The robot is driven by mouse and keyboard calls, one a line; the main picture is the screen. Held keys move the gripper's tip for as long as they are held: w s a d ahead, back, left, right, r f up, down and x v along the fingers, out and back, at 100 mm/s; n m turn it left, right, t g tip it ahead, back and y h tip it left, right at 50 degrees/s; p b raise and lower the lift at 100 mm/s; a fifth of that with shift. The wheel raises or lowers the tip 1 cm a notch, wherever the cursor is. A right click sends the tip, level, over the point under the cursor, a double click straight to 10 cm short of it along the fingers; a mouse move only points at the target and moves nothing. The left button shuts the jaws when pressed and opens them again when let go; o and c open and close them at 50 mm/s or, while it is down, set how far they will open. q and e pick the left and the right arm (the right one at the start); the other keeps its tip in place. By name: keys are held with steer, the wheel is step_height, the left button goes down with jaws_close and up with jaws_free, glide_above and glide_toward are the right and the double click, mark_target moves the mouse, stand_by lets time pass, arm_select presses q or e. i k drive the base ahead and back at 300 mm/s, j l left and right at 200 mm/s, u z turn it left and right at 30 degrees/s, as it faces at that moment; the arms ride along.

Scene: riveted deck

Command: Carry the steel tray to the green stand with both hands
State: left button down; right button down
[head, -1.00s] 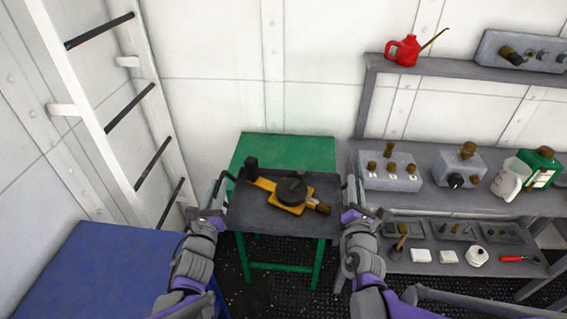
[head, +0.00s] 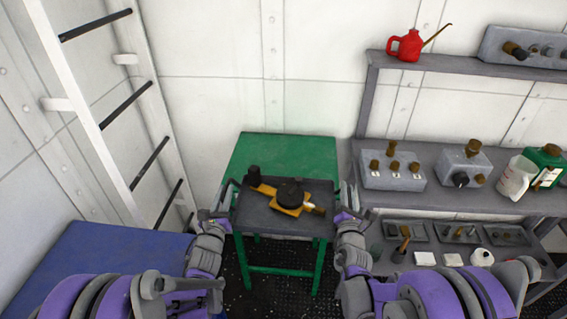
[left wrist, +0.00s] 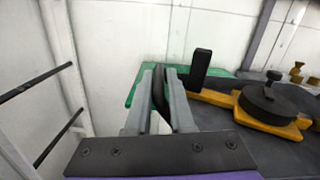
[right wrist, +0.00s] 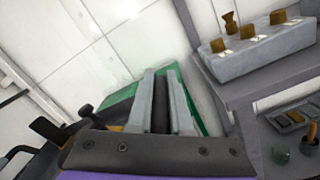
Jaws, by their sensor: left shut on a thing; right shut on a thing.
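The dark steel tray (head: 262,217) is held level between my two grippers, in front of and partly over the near part of the green stand (head: 300,150). A yellow tool with a black round knob (head: 290,194) and an upright black post lies on the tray. My left gripper (head: 224,205) is shut on the tray's left handle; its fingers (left wrist: 160,95) show closed around it in the left wrist view. My right gripper (head: 346,208) is shut on the right handle, also seen in the right wrist view (right wrist: 163,100). I cannot tell whether the tray touches the stand.
A grey shelf unit (head: 440,208) with grey boxes, a white jug (head: 516,177) and a green bottle (head: 546,165) stands close on the right. A red oil can (head: 406,45) sits on its upper shelf. A blue surface (head: 95,255) and a white ladder (head: 105,130) are at left.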

mark_target(284, 159)
steer(key=i, duration=1)
